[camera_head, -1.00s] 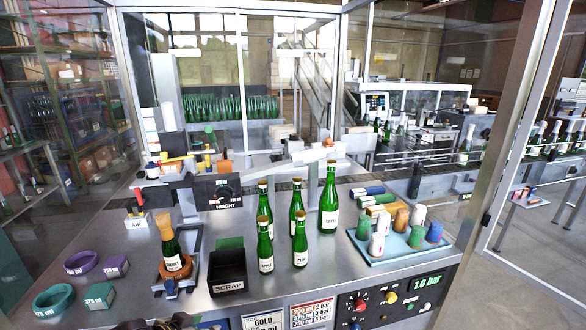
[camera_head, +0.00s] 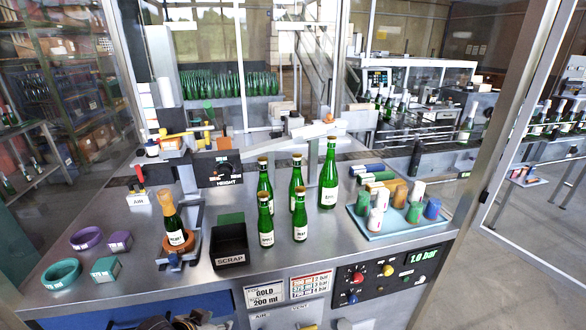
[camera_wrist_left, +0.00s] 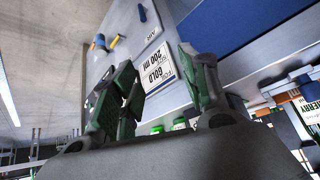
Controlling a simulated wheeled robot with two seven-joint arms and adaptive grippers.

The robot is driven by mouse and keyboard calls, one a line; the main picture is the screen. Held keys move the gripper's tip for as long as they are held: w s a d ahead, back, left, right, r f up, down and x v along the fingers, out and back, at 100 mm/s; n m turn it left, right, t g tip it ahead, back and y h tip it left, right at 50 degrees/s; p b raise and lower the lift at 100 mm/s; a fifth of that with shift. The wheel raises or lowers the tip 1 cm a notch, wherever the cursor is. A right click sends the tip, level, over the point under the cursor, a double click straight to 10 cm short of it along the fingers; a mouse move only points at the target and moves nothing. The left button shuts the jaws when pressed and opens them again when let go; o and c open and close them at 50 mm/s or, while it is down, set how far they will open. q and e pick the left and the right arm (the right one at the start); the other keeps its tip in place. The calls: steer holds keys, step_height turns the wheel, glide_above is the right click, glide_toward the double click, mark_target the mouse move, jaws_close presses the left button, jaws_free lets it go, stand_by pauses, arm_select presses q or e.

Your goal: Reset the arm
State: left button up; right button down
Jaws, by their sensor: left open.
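My left gripper (camera_wrist_left: 158,88) shows in the left wrist view with its two green-and-grey fingers spread apart and nothing between them. Past the fingers are the bench front and its GOLD 200 ml card (camera_wrist_left: 157,68). In the head view, dark parts at the bottom edge are probably mine, but no fingertips can be made out there. A green bottle with a gold top (camera_head: 169,204) stands in the orange ring holder (camera_head: 178,248) on the bench, with no gripper touching it. My right gripper is not seen.
Several green bottles (camera_head: 299,220) stand mid-bench beside the black SCRAP bin (camera_head: 230,244). A blue tray (camera_head: 372,231) of coloured capsules is at right. Teal (camera_head: 61,273) and purple (camera_head: 87,239) rings lie at left. The control panel (camera_head: 388,276) is on the bench front.

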arm_select(q)
steer(key=shift+s+a+f+n+g+y, duration=0.9)
steer(key=shift+s+f+g, duration=1)
steer(key=shift+s, duration=2.75)
steer(key=s+f, duration=0.3)
steer(key=f, duration=3.1)
steer(key=s+a+f+g, duration=0.1)
steer(key=s+a+f, duration=0.1)
steer(key=s+f, duration=0.7)
steer(key=s+a+f+g, duration=0.1)
steer(key=s+a+f, duration=0.1)
steer(key=s+f, duration=0.8)
steer(key=s, duration=0.3)
steer(key=shift+a+f, duration=0.2)
steer(key=shift+f, duration=0.05)
